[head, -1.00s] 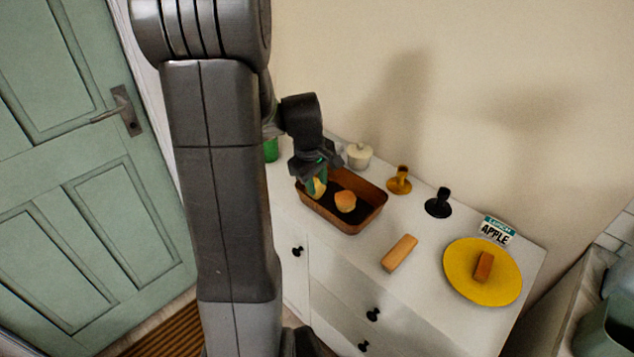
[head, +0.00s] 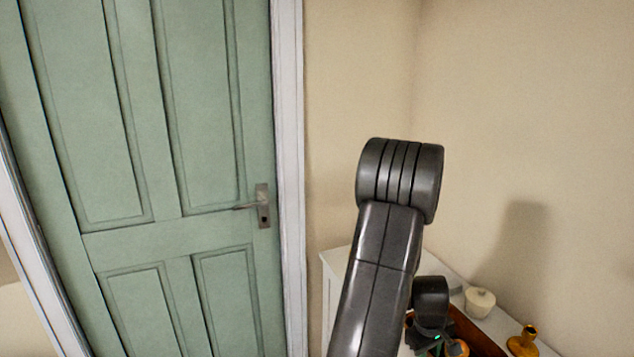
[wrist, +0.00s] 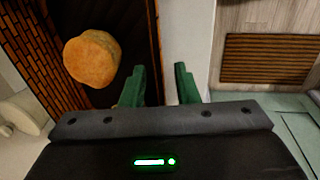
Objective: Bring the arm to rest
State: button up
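My gripper (wrist: 160,85) is open in the wrist view, its two green fingers apart with nothing between them. It is over the edge of a brown tray (wrist: 152,30) with a dark floor. An orange-brown round roll (wrist: 92,59) lies in the tray, to the left of the fingers and apart from them. In the head view my arm stands upright and bent, with the gripper (head: 432,345) low at the bottom edge, by the tray (head: 482,338). Part of the roll (head: 457,348) shows beside it. The lower part of the gripper is cut off there.
A white cabinet top (head: 338,262) carries the tray, a cream lidded pot (head: 479,302) and an amber holder (head: 523,341). A closed green door (head: 160,170) fills the left. The wall above the cabinet is bare. A slatted brown mat (wrist: 270,60) lies on the floor.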

jog(key=shift+f, duration=0.5)
jog(key=shift+r, duration=0.25)
